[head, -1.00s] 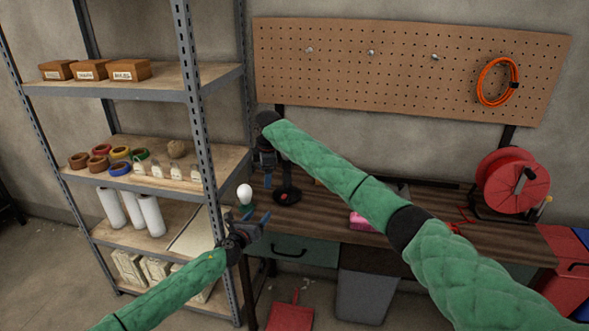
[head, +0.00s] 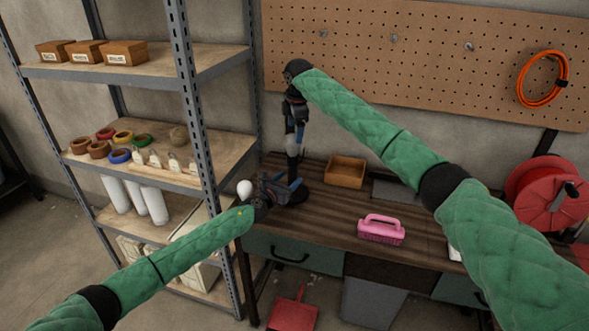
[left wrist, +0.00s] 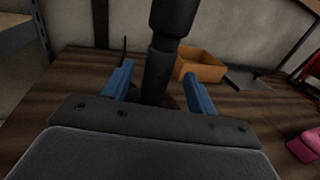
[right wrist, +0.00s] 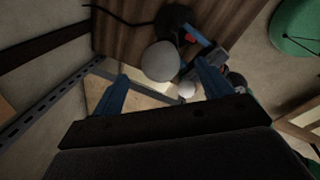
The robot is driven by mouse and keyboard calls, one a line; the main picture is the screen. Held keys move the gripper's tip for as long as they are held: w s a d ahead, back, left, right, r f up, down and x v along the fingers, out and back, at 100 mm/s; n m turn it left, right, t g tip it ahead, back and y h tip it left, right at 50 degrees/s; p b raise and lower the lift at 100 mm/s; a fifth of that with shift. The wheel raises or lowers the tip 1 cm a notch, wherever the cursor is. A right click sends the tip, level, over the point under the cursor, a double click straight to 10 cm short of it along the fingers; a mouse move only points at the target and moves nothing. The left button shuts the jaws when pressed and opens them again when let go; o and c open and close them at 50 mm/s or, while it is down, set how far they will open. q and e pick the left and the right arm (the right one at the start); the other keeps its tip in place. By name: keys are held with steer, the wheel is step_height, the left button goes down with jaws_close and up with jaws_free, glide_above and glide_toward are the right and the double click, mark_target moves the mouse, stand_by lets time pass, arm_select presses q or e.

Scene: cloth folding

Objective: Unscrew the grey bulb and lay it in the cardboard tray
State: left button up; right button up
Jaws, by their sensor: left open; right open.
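The grey bulb (head: 293,147) sits upright on top of a black lamp stand (head: 301,194) at the bench's left end. It shows large in the right wrist view (right wrist: 161,61). My right gripper (head: 294,126) is open and points down just above the bulb; its fingers (right wrist: 161,69) appear on either side of it. My left gripper (head: 289,190) is open low at the stand, with the black stem (left wrist: 158,75) between its fingers, slightly beyond or among them. The cardboard tray (head: 345,172) stands open on the bench right of the stand, and also shows in the left wrist view (left wrist: 203,66).
A white bulb (head: 245,188) is left of my left gripper; its support is mostly hidden. A pink brush (head: 381,229) lies on the bench (head: 333,212). A metal shelf (head: 186,90) stands close on the left, and a red cable reel (head: 545,195) at the right.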

mark_target(296, 172)
arm_select(q)
steer(key=shift+x, duration=2.85)
arm_select(e)
steer(key=shift+a, duration=0.1)
arm_select(q)
steer(key=shift+a, duration=0.1)
